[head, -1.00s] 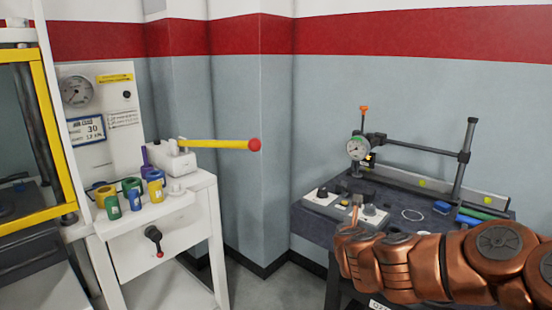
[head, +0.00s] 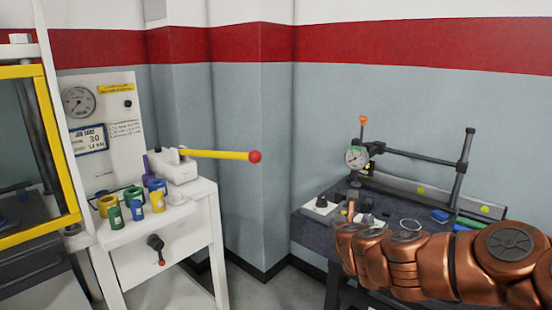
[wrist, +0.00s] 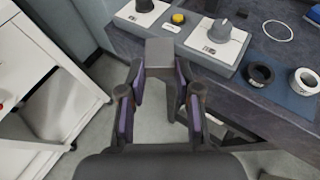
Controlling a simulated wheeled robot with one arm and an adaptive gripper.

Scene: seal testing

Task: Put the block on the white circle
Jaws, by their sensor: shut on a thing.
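My gripper (wrist: 160,85) is shut on a grey block (wrist: 160,55), held between its fingertips in the wrist view. The block is in front of the table's edge, over the floor gap, left of the white circle. The white circle (wrist: 278,31) is a thin ring outline on the dark table top, and its inside looks empty. In the head view the white circle (head: 410,224) lies just above my copper-coloured arm. There my gripper (head: 350,210) is small, and I cannot make out the block clearly.
A grey control box (wrist: 212,42) with knobs stands on the dark table (wrist: 262,65) beside the block. A black ring (wrist: 259,74) and a white ring (wrist: 303,80) lie on a blue mat. A dial gauge stand (head: 357,158) rises at the back. A white cabinet (head: 185,225) stands left.

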